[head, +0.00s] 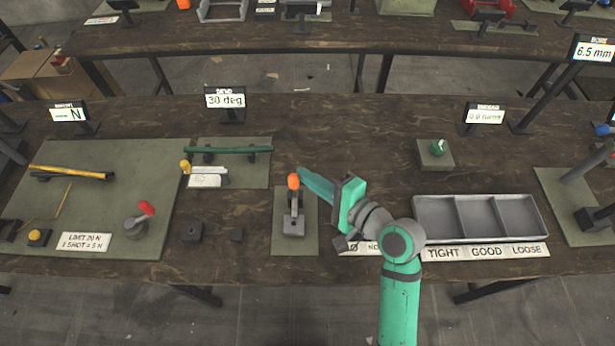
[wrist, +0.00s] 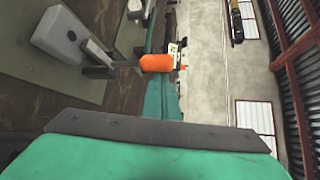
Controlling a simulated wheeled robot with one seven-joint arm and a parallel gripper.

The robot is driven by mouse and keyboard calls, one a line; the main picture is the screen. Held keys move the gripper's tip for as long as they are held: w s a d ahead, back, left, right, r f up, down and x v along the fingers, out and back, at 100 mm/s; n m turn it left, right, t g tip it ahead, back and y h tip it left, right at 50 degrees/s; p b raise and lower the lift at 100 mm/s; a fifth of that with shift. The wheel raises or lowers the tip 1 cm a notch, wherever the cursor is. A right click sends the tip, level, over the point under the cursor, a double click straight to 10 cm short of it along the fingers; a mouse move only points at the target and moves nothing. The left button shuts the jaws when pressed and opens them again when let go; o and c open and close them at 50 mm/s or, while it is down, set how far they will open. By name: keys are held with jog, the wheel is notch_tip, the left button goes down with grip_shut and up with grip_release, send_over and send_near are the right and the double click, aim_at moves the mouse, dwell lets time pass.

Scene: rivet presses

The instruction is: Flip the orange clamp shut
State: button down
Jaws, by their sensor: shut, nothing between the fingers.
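The orange clamp (head: 294,205) stands on a small green-grey mat (head: 295,246) near the front middle of the table. Its orange-tipped lever rises from a grey block, and looks upright in the head view. In the wrist view the orange grip (wrist: 155,62) shows on its metal lever, with the pale grey block (wrist: 62,30) at upper left. My gripper (head: 304,175) is shut and empty, its teal fingers just right of the orange tip. The fingers (wrist: 162,98) also show close to the grip in the wrist view; I cannot tell whether they touch it.
A grey three-part tray (head: 480,240) and labels TIGHT, GOOD and LOOSE lie to the right. A green bar (head: 228,150) lies left of the clamp, and a red-handled device (head: 140,220) stands farther left.

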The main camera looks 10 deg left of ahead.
jog(key=s+d, duration=0.2)
jog(key=d, duration=0.7)
jog(key=shift+d, duration=0.25)
dwell(0.4)
dwell(0.5)
